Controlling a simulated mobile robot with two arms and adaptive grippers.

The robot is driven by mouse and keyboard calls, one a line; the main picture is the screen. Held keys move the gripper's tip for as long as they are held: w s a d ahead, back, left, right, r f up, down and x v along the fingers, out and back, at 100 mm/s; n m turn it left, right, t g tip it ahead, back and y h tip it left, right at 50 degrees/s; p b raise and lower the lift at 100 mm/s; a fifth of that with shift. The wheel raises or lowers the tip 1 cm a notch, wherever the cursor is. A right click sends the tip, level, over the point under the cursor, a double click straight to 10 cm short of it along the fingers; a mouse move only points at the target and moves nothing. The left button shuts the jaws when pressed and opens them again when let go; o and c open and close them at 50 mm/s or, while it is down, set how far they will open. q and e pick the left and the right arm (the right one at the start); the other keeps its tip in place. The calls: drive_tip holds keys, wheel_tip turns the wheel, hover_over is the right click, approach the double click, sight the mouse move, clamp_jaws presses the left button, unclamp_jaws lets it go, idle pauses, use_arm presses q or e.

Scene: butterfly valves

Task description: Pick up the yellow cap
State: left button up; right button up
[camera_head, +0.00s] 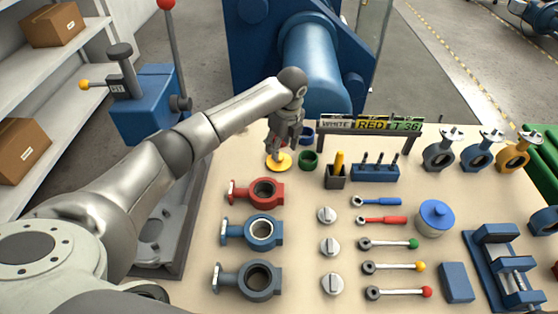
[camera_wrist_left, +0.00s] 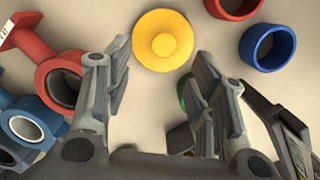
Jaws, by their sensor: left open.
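The yellow cap (camera_head: 279,164) lies flat on the table as a round disc with a raised centre knob. My left gripper (camera_head: 283,146) hangs above the cap, pointing down and covering part of it in the head view. In the left wrist view the cap (camera_wrist_left: 162,40) shows whole, just past the fingertips and roughly centred between them. The left fingers (camera_wrist_left: 160,72) are spread apart with nothing between them. My right gripper is in neither view.
Green (camera_head: 308,160) and blue (camera_head: 306,138) rings stand close right of the cap. A red ring (camera_wrist_left: 233,6) shows in the wrist view. Red (camera_head: 257,191), blue (camera_head: 253,231) and dark (camera_head: 249,280) valve bodies lie nearer me. A sign rack (camera_head: 370,125) stands behind.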

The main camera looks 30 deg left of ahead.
use_arm(q)
drive_tip(key=f, duration=0.3)
drive_tip(key=a+f, duration=0.1)
drive_tip(key=f, duration=0.1)
drive_tip(key=shift+w+a+f+p, duration=0.1)
drive_tip(key=shift+w+f+p, duration=0.15)
drive_tip(key=shift+w+p, duration=0.15)
drive_tip(key=c, duration=1)
drive_tip(key=shift+r, duration=0.1)
drive_tip(key=shift+r, duration=0.5)
drive_tip(key=s+d+r+p, duration=0.2)
drive_tip(key=s+d+r, duration=0.1)
drive_tip(key=s+r, duration=0.3)
drive_tip(key=s+d+r+p, duration=0.2)
drive_tip(key=s+r, duration=0.4)
drive_tip(key=r, duration=0.3)
drive_tip(key=shift+s+d, duration=0.15)
drive_tip(key=shift+d, duration=0.65)
